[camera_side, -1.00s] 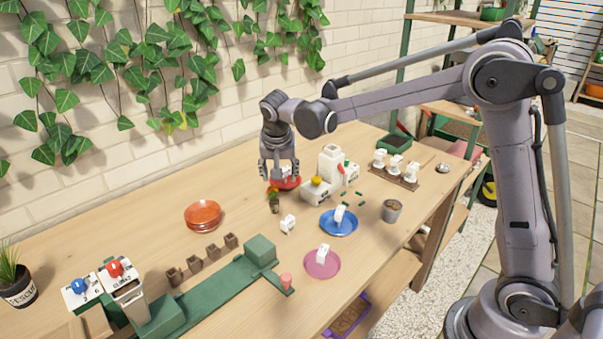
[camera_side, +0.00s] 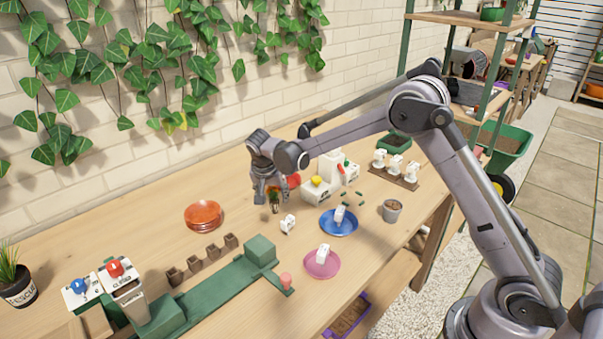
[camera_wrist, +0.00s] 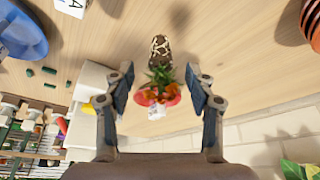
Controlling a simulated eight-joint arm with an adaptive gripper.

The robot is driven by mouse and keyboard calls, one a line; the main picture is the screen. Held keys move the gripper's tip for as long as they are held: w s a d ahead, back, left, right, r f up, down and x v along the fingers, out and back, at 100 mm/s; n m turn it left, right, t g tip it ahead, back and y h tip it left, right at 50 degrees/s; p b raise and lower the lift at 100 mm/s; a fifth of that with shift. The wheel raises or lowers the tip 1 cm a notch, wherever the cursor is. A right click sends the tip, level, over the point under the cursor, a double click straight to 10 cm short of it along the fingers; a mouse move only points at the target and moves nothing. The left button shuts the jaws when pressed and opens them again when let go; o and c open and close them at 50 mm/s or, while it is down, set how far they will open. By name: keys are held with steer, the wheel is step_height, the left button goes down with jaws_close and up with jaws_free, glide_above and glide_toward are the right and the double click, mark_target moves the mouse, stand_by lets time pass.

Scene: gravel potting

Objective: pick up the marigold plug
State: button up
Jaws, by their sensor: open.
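The marigold plug (camera_side: 275,207) stands on the wooden bench below my gripper (camera_side: 272,196); its upper part is partly hidden by the fingers in the side view. In the wrist view the marigold plug (camera_wrist: 160,50) shows a dark root ball with a pale net pattern, green leaves and orange flowers. My gripper (camera_wrist: 160,88) is open there, with one finger on each side of the leaves and flowers. Gaps show between the plant and both fingers. Nothing is held.
A red dish (camera_side: 294,181) and a white machine with a yellow knob (camera_side: 317,181) stand close to the right. A small white block (camera_side: 288,223) lies in front, a blue plate (camera_side: 338,229) further right. Stacked terracotta saucers (camera_side: 202,217) stand left, with clear bench between.

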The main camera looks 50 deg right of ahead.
mark_target(273, 200)
steer(key=shift+x, duration=2.25)
steer(key=shift+a, duration=0.15)
jaws_close()
